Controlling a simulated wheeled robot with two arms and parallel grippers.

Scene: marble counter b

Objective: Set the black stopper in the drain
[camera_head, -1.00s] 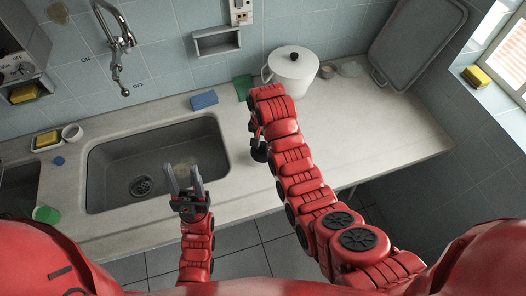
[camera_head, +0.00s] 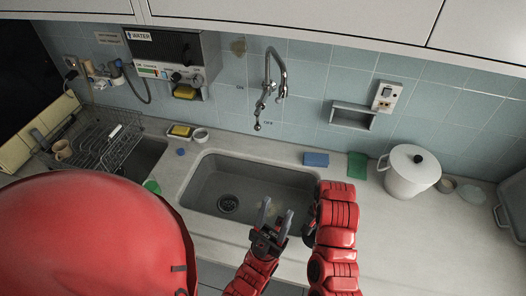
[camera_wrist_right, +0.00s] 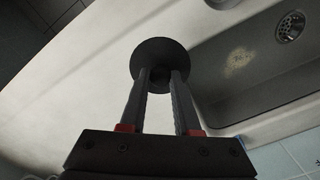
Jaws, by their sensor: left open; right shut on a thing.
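The black stopper (camera_wrist_right: 150,50) is a round dark disc with a knob. My right gripper (camera_wrist_right: 160,85) is shut on its knob, with the disc beyond the fingertips, over the pale counter beside the basin. In the head view my right arm hides most of that gripper, and I cannot make out the stopper there. The drain (camera_head: 228,204) is a round metal strainer in the left part of the grey sink basin (camera_head: 205,175). It also shows at the top right of the right wrist view (camera_wrist_right: 290,27), apart from the stopper. My left gripper (camera_head: 274,214) is open and empty over the basin's front edge.
A blue sponge (camera_head: 316,159), a green cloth (camera_head: 357,165) and a white lidded pot (camera_head: 411,172) stand behind and right of the basin. The faucet (camera_head: 270,85) hangs over its back edge. A dish rack (camera_head: 105,140) is at left. A stain (camera_wrist_right: 238,60) marks the basin floor.

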